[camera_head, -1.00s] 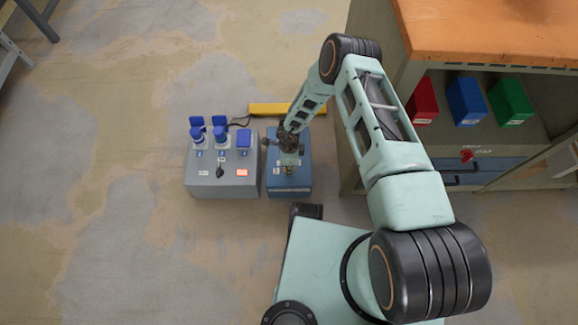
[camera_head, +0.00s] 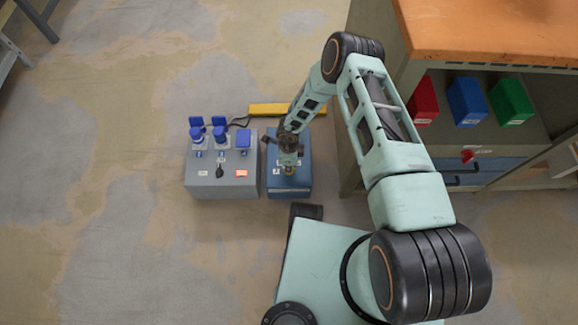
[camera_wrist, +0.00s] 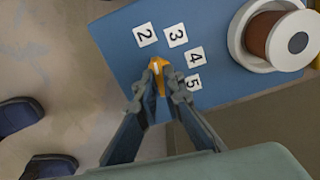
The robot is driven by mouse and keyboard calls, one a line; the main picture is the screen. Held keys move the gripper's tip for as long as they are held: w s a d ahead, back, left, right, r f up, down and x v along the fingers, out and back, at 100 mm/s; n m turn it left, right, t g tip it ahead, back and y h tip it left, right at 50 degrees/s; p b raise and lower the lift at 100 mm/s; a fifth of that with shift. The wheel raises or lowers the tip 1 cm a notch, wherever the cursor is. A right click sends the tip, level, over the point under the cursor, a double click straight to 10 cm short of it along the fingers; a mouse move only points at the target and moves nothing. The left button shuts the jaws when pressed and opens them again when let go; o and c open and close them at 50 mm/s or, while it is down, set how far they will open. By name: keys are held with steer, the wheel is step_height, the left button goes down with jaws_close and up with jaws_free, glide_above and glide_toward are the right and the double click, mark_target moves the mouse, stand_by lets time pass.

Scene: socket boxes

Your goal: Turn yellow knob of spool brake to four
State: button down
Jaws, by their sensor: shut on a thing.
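The spool brake is a blue box (camera_head: 303,183) on the floor, seen at the centre of the head view. In the wrist view its blue top (camera_wrist: 222,92) carries white labels 2, 3, 4 and 5 in an arc beside the small yellow knob (camera_wrist: 158,65). The knob has a pale mark on it, pointing roughly up between labels 2 and 3. My gripper (camera_wrist: 161,78) is shut on the yellow knob, its fingertips on either side of it. The fingers hide part of the knob. A brown spool with white flanges (camera_wrist: 299,43) sits at the upper right.
A grey box (camera_head: 222,186) with blue sockets and a black switch stands left of the blue box. A yellow bar (camera_head: 268,109) lies behind both. A workbench (camera_head: 480,30) with red, blue and green bins is at the right.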

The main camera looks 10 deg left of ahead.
steer(key=m+b, duration=0.1)
steer(key=m, duration=0.9)
steer(key=shift+m, duration=0.3)
steer(key=m, duration=0.5)
steer(key=shift+a+m, duration=0.1)
steer(key=shift+m, duration=0.2)
steer(key=shift+w+m, duration=0.1)
steer(key=shift+m, duration=0.2)
steer(key=c, duration=2.1)
jaws_free()
steer(key=shift+r, duration=0.1)
step_height(320, 180, up, 12)
steer(key=shift+f, duration=0.1)
